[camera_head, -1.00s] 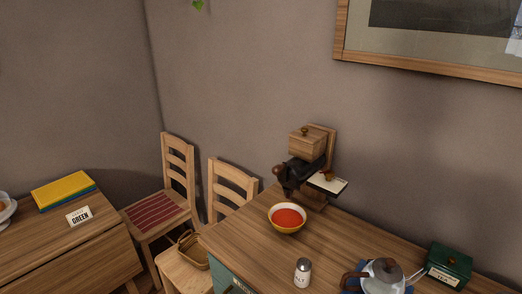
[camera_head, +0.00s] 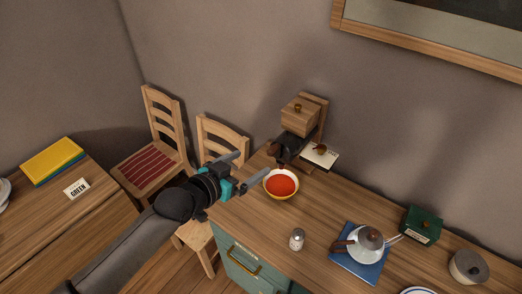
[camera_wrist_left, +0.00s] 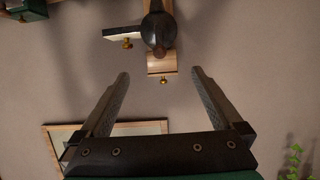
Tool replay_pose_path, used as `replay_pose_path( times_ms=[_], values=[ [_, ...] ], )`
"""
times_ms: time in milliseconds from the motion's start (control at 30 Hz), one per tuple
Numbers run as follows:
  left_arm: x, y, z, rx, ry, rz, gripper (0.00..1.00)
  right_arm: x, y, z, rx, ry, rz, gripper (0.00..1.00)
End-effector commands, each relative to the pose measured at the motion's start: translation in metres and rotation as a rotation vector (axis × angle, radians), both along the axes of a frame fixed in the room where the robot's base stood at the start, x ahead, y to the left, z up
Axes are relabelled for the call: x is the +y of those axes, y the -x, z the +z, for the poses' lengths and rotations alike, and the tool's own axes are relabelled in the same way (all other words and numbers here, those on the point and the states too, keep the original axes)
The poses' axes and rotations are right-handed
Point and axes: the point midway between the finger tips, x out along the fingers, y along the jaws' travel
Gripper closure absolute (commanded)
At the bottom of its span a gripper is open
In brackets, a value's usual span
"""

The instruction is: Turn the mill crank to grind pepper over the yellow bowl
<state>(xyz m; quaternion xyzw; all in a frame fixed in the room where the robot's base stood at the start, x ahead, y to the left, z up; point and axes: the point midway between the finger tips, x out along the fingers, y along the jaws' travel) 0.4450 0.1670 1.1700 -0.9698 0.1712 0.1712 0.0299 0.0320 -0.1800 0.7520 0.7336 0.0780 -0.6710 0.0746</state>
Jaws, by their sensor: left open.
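The mill (camera_head: 289,144) is fixed at the wall above the table, with a dark body under a wooden box (camera_head: 297,116). A brown wooden knob, seemingly the crank's handle (camera_head: 274,149), shows at its left side. The yellow bowl (camera_head: 267,193) with red contents stands on the table just below the mill. My left gripper (camera_head: 254,161) is open and empty, left of the mill and bowl and apart from the knob. In the left wrist view my open fingers (camera_wrist_left: 160,73) point toward the mill (camera_wrist_left: 156,28), with nothing between them. My right gripper is out of view.
A salt shaker (camera_head: 297,239), a teapot (camera_head: 369,243) on a blue book (camera_head: 345,263), a green box (camera_head: 421,226) and a grey pot (camera_head: 468,267) stand on the table (camera_head: 262,220). Chairs (camera_head: 222,137) stand behind my left arm.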

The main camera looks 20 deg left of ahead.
Motion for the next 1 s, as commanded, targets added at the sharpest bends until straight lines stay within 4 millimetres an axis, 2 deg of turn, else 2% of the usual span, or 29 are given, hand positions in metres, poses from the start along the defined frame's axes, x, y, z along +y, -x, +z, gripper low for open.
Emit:
replay_pose_path(
  times_ms=[33,400,700,1000],
  values=[
    [-0.002,-0.007,-0.006,-0.004,0.002,0.001,0.00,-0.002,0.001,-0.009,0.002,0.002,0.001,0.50],
    [-0.021,-0.058,-0.028,-0.004,0.001,0.000,0.00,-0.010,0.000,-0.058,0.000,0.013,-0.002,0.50],
    [-0.035,-0.099,-0.041,-0.001,0.000,0.001,0.00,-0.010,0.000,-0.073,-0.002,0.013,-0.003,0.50],
    [-0.039,-0.107,-0.043,0.000,0.000,0.001,0.00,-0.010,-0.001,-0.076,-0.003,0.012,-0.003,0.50]
  ],
)
